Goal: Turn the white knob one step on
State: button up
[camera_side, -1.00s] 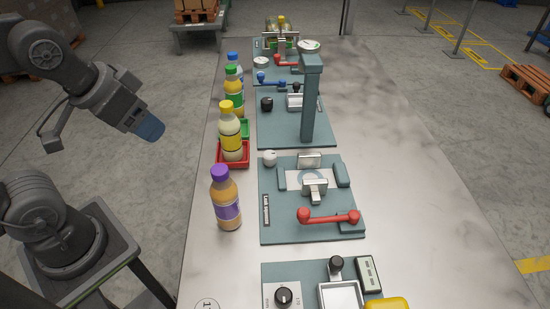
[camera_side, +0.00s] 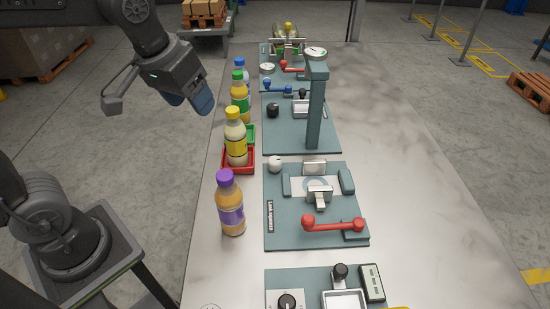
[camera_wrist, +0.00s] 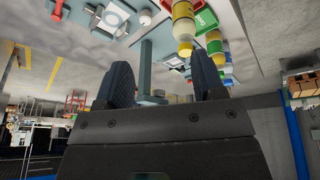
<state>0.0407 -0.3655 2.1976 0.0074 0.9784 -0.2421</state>
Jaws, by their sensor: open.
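The white knob (camera_side: 275,164) is a small round ball-like knob at the upper left corner of a teal panel (camera_side: 283,232), right of the red tray. In the wrist view a small whitish round thing (camera_wrist: 145,17) near the top edge looks like the same knob. My gripper (camera_side: 190,105) has blue fingers and is open and empty. It is in the air left of the bottles, up and left of the knob, touching nothing. The wrist view shows its two fingers (camera_wrist: 163,82) apart with a gap between them.
Bottles with purple (camera_side: 230,204), yellow (camera_side: 235,138), green (camera_side: 239,98) and blue caps line the bench's left side. A red handle (camera_side: 334,225) and a tall teal post (camera_side: 315,110) stand right of the knob. The right side of the bench (camera_side: 420,210) is clear.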

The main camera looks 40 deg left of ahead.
jog(key=w+d+f+n+g, duration=0.2)
jog(key=w+f, duration=0.1)
jog(key=w, duration=0.6)
jog(key=n+g, duration=0.2)
jog(key=n, duration=0.1)
send_near(275, 160)
notch_tip(275, 160, down, 10)
jog(key=shift+r, duration=0.15)
jog(key=shift+c, duration=0.2)
jog(key=c, duration=0.9)
